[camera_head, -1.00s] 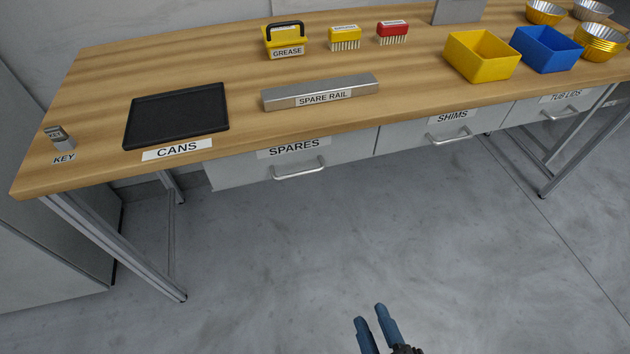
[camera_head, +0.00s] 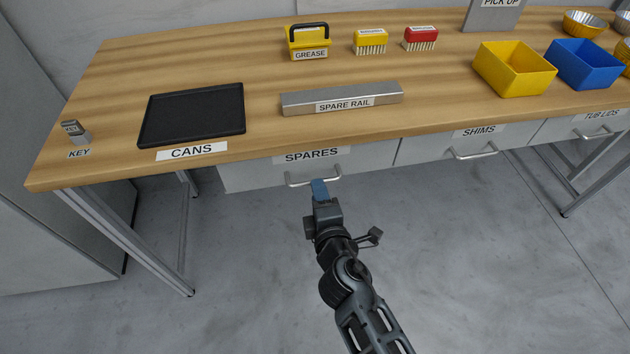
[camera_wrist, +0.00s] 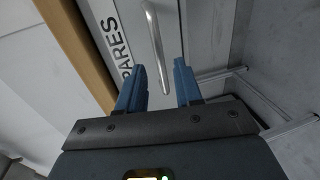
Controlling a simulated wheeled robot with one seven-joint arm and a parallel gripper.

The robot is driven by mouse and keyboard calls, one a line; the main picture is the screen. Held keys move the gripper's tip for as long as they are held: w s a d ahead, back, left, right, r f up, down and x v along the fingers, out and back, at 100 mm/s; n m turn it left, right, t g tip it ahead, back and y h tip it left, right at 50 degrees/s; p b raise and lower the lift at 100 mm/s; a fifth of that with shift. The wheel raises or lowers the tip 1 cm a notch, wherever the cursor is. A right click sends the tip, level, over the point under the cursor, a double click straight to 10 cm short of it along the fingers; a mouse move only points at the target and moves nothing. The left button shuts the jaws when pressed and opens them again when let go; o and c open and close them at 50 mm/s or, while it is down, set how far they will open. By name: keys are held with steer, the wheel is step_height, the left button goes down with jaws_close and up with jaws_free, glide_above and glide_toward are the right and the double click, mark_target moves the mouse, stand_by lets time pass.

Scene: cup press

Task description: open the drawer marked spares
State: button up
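The spares drawer (camera_head: 255,176) is a grey front under the wooden bench, with a SPARES label and a silver bar handle (camera_head: 300,183). It looks shut, flush with the drawer beside it. The handle (camera_wrist: 155,38) shows there beyond the fingertips, roughly in line with the gap. I cannot tell whether a finger touches it.
The shims drawer (camera_head: 428,149) adjoins on the right, and the tub lids drawer (camera_head: 570,131) is beyond. On the bench are a black tray (camera_head: 193,112), a spare rail (camera_head: 342,98) and yellow (camera_head: 513,70) and blue (camera_head: 584,65) bins. The floor in front is clear.

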steer(key=shift+b+x, duration=0.55)
steer(key=shift+x, duration=1.95)
steer(key=shift+c, duration=0.2)
jaws_close()
